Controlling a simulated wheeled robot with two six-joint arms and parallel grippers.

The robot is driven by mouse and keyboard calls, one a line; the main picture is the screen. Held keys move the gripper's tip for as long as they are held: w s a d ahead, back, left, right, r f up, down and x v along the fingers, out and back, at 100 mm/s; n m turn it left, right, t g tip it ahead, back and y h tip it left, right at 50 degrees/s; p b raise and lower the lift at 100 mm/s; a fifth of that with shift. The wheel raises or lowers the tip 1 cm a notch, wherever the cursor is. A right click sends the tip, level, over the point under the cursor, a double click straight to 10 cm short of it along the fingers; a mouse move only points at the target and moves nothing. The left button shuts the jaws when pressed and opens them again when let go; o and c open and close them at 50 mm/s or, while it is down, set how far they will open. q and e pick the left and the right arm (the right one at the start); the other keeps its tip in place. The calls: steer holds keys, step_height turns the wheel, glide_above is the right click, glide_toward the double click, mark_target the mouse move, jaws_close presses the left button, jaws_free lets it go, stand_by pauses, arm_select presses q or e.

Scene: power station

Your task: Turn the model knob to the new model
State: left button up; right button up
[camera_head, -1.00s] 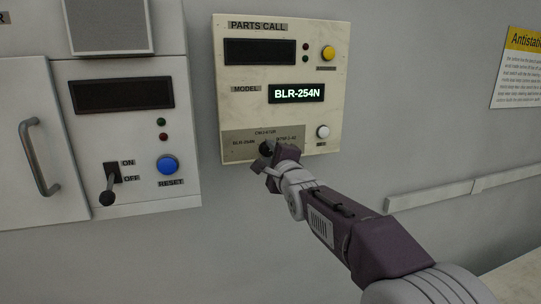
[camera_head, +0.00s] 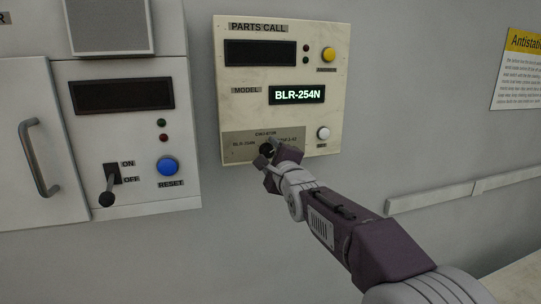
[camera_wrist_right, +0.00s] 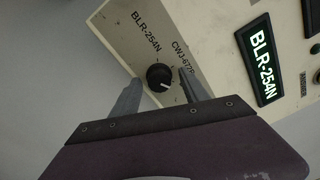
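The black model knob (camera_head: 266,150) sits on the label plate at the bottom of the cream PARTS CALL panel (camera_head: 226,110). In the right wrist view the round knob (camera_wrist_right: 158,77) has a white mark towards its lower right. Printed labels BLR-254N and CWJ-672R show beside it. The model display (camera_head: 297,94) reads BLR-254N. My right gripper (camera_head: 268,152) is open at the knob, with one finger on each side in the wrist view; I cannot tell whether either touches it. The third label is partly hidden by the gripper. My left gripper is not in view.
A white button (camera_head: 323,133) and a yellow button (camera_head: 328,54) are on the same panel. Left of it, a cabinet carries a blue reset button (camera_head: 167,165) and an on/off lever (camera_head: 108,188). A wall rail (camera_head: 440,195) runs at the right.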

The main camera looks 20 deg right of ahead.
steer(key=s+b, duration=0.1)
steer(key=s, duration=0.2)
steer(key=s+b, duration=0.1)
steer(key=shift+s+d+f+b, duration=0.1)
steer(key=shift+s+f+b, duration=0.15)
steer(key=shift+s+b, duration=0.05)
glide_toward(269, 154)
steer(key=shift+w+r+b, duration=0.1)
steer(key=shift+r+b, duration=0.05)
steer(key=shift+b, duration=0.2)
